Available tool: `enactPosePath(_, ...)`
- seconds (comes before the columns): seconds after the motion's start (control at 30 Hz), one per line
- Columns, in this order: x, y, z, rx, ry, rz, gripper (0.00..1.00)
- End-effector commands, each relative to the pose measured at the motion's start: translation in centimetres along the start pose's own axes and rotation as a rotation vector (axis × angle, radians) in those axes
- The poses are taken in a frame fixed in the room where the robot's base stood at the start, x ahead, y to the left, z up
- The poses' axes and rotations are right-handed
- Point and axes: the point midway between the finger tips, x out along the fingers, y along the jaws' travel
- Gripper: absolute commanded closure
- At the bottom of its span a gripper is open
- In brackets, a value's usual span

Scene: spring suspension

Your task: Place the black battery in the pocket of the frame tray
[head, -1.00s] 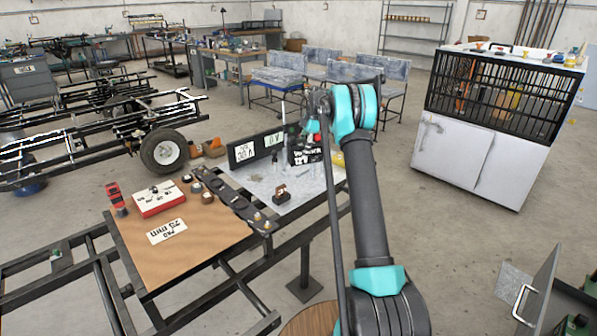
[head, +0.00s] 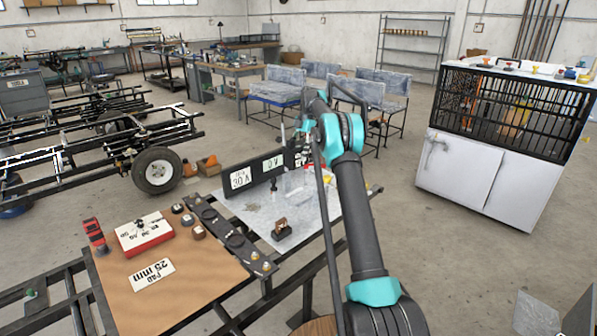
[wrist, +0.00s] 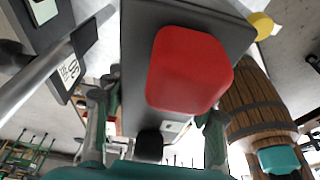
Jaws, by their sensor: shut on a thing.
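The black battery (wrist: 190,20) fills the upper middle of the wrist view, with a large red block on the face toward the camera. My gripper (wrist: 158,128) has a finger on each side of the battery's near end and is shut on it. In the head view the battery (head: 302,152) is a small dark shape, partly hidden by my gripper (head: 309,142) and arm. The grey metal tray (head: 254,209) of the frame lies below it. I cannot make out the pocket, and cannot tell how far above the tray the battery is.
A black panel with white labels (head: 241,179) stands along the tray's far left edge. A small brown-and-black part (head: 281,229) sits on the tray. A dark bar (head: 229,238) with bolts borders a brown board (head: 190,275), which carries a red-and-white box (head: 144,235).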

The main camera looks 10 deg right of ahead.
Motion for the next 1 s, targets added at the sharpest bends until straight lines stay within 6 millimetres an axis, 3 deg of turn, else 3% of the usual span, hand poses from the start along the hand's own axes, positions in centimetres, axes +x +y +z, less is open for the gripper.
enactPosePath(0.7, 11.7, 0.0, 3.6, 0.001, 0.001, 0.000, 1.00)
enactPosePath(1.0, 13.7, 0.0, 4.2, 0.001, 0.001, 0.000, 1.00)
